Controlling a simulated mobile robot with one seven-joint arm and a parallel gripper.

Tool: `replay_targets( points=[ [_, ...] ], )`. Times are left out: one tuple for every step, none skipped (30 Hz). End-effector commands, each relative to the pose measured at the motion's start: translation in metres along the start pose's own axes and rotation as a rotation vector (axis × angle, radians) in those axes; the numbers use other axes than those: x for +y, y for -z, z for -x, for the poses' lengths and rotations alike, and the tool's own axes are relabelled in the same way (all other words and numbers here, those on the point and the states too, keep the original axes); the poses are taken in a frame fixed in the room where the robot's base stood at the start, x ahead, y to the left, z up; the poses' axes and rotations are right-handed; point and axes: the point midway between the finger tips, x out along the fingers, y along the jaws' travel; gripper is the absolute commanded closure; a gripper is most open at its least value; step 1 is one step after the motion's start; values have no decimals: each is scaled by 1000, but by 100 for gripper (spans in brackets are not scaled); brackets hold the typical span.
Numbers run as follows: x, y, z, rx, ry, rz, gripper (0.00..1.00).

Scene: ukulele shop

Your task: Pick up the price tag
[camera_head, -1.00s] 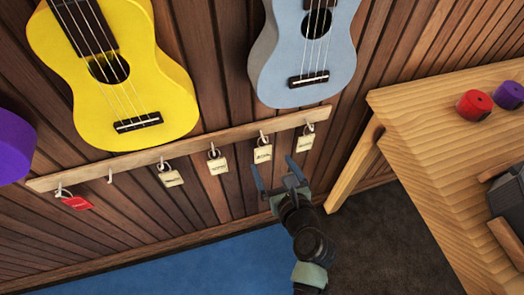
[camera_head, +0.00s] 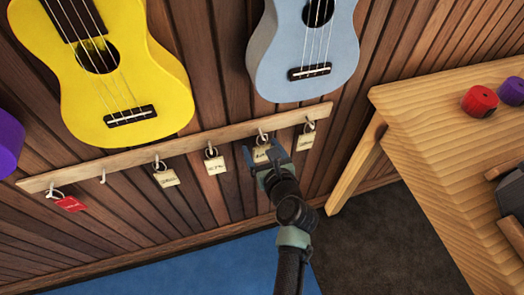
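Several small cream price tags hang by loops from hooks on a wooden rail (camera_head: 130,164) on the wall. One cream tag (camera_head: 261,154) appears between the fingers of my gripper (camera_head: 262,152). My gripper is open, with one finger on each side of that tag in the picture; I cannot tell how far it is from the tag or whether it touches. Other cream tags hang at right (camera_head: 306,142), at centre (camera_head: 216,166) and further left (camera_head: 166,178). A red tag (camera_head: 70,204) hangs at the far left.
A yellow ukulele (camera_head: 150,75) and a light blue ukulele (camera_head: 335,75) hang above the rail. An empty hook (camera_head: 103,176) is beside the red tag. A wooden table (camera_head: 425,130) with a red knob-like object (camera_head: 479,101) and a purple one (camera_head: 511,91) stands at right.

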Motion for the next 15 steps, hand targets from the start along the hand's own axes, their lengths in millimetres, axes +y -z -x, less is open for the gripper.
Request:
replay_targets(
  points=[
    [0, 0, 0, 0, 0, 0, 29],
    [0, 0, 0, 0, 0, 0, 34],
    [0, 0, 0, 0, 0, 0, 42],
    [0, 0, 0, 0, 0, 0, 47],
    [0, 0, 0, 0, 0, 0, 52],
    [0, 0, 0, 0, 0, 0, 60],
    [0, 0, 0, 0, 0, 0, 65],
    [0, 0, 0, 0, 0, 0, 70],
    [0, 0, 0, 0, 0, 0, 78],
    [0, 0, 0, 0, 0, 0, 83],
    [0, 0, 0, 0, 0, 0, 88],
    [0, 0, 0, 0, 0, 0, 95],
    [0, 0, 0, 0, 0, 0, 95],
    [0, 0, 0, 0, 0, 0, 95],
    [0, 0, 0, 0, 0, 0, 95]
  ],
)
